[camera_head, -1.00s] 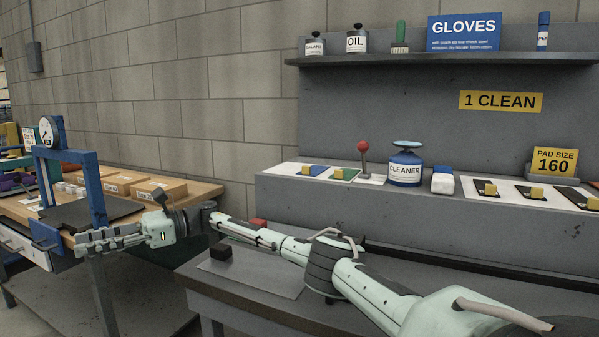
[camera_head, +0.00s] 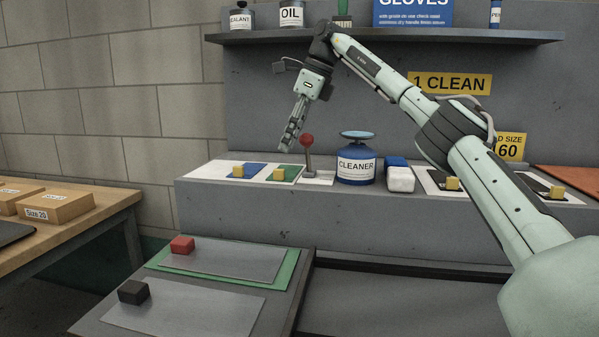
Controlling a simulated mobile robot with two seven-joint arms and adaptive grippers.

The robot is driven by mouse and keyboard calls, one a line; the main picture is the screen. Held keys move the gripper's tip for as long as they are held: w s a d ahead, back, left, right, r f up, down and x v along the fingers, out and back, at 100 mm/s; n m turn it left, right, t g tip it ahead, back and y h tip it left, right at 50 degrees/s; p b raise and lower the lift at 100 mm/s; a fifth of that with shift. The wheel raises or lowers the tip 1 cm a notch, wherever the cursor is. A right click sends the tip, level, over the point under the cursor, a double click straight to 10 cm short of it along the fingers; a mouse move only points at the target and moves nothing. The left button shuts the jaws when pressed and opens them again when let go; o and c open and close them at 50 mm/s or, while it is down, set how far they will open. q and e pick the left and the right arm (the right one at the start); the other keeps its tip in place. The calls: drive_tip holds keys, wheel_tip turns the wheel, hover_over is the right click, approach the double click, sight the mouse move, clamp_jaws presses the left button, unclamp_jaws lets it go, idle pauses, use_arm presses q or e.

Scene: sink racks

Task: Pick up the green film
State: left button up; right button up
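A green film (camera_head: 296,173) lies on a white card on the raised grey ledge, with a small yellow block (camera_head: 279,174) on its left part. My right gripper (camera_head: 287,147) points down above and just behind the green film, apart from it, left of the red-knobbed lever (camera_head: 307,141). Its fingers show side-on, so I cannot tell whether they are open or shut. I see nothing hanging from them. My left gripper is out of view. More green (camera_head: 291,278) shows as a border around a grey sheet on the lower bench.
A blue film (camera_head: 252,171) with a yellow block lies left of the green one. A shelf (camera_head: 400,38) runs above. Red (camera_head: 182,245) and black (camera_head: 133,291) blocks sit on the lower bench.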

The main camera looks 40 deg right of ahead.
drive_tip(key=x, duration=0.7)
drive_tip(key=shift+d+f, duration=0.1)
drive_tip(key=shift+d, duration=0.1)
clamp_jaws()
